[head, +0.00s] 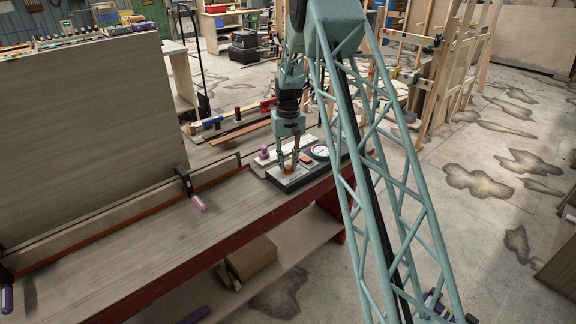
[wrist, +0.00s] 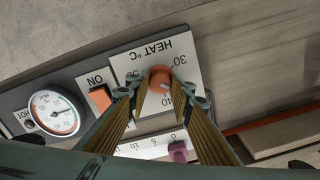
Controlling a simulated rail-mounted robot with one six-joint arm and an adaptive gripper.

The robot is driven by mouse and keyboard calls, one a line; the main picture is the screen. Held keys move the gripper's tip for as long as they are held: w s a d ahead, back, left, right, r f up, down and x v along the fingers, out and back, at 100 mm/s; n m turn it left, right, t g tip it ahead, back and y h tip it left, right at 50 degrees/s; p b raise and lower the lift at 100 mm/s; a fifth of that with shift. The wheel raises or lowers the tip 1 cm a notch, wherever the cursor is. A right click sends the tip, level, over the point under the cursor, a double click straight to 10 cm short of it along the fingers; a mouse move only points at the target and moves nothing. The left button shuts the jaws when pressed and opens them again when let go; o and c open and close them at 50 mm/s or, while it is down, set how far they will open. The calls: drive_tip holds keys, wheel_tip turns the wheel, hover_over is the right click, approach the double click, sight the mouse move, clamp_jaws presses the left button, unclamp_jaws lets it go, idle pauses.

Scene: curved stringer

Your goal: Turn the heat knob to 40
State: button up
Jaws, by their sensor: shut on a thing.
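The orange heat knob (wrist: 159,78) sits on a white plate (wrist: 150,50) marked "HEAT °C", which appears upside down in the wrist view. A "30" shows beside the knob; another number below it is partly hidden. My gripper (wrist: 163,88) has one finger on each side of the knob and is shut on it. I cannot clearly tell where the knob points. In the head view my gripper (head: 292,164) reaches down onto the control box (head: 300,180) at the bench edge, and the knob is a small orange spot (head: 288,170).
Beside the heat plate are an orange ON switch (wrist: 99,97), a round dial gauge (wrist: 54,113) and a purple slider knob (wrist: 178,151) on a numbered scale. A clamp (head: 187,186) and a tall wooden panel (head: 90,130) stand left on the bench. The bench's front surface (head: 130,265) is mostly clear.

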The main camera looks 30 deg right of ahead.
sight(288, 166)
drive_tip(key=m, duration=0.5)
drive_tip(key=shift+m, duration=2.3)
drive_tip(key=o, duration=0.9)
drive_tip(key=shift+r, duration=0.1)
drive_tip(key=shift+r, duration=5.95)
